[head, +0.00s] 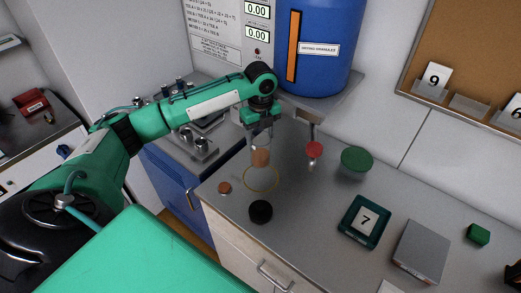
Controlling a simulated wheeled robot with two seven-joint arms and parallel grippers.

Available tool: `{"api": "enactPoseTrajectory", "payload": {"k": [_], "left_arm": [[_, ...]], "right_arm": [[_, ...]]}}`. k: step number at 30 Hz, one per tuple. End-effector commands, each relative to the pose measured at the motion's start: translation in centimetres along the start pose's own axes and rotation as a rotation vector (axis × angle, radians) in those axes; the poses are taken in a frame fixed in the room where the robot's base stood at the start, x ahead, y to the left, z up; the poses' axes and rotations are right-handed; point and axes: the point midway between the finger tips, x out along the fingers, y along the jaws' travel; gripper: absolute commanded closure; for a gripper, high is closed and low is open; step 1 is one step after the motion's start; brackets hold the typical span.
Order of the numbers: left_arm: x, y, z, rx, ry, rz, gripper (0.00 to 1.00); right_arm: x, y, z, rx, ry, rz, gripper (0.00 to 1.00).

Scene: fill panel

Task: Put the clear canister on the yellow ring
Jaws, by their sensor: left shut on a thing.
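My left gripper (260,126) points down over the left part of the grey counter. It is shut on the clear canister (260,146), a see-through cylinder with a brown patch showing at its lower part. The yellow ring (275,187) is a thin circle on the counter, just below the canister in the head view. The canister appears upright, over or near the back of the ring. I cannot tell whether its base touches the counter. My right gripper is not in view.
A black round knob-like piece (261,212) and a small brown disc (224,188) lie near the ring. A blue tank (325,75) stands behind. A teal tray marked 7 (346,228) lies right.

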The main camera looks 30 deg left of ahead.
Motion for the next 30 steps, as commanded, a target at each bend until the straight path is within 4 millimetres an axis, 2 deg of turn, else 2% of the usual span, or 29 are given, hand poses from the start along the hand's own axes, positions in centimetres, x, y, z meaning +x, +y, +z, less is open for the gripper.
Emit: {"api": "enactPoseTrajectory", "payload": {"k": [4,11,18,29,30], "left_arm": [[2.5,0.0,0.0,-0.002,0.001,0.0,0.89],[4.2,-0.1,0.0,-0.002,0.0,-0.002,0.89],[7.5,0.0,0.0,-0.002,0.001,0.001,0.89],[8.1,-0.1,0.0,-0.002,0.0,-0.002,0.89],[8.2,0.0,0.0,-0.002,0.0,-0.001,0.4]], "right_arm": [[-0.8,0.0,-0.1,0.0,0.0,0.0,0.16],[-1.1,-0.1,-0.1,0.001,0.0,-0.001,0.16],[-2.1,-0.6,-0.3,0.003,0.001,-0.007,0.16],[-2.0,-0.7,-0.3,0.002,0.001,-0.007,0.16],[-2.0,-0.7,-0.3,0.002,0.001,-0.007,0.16]]}}
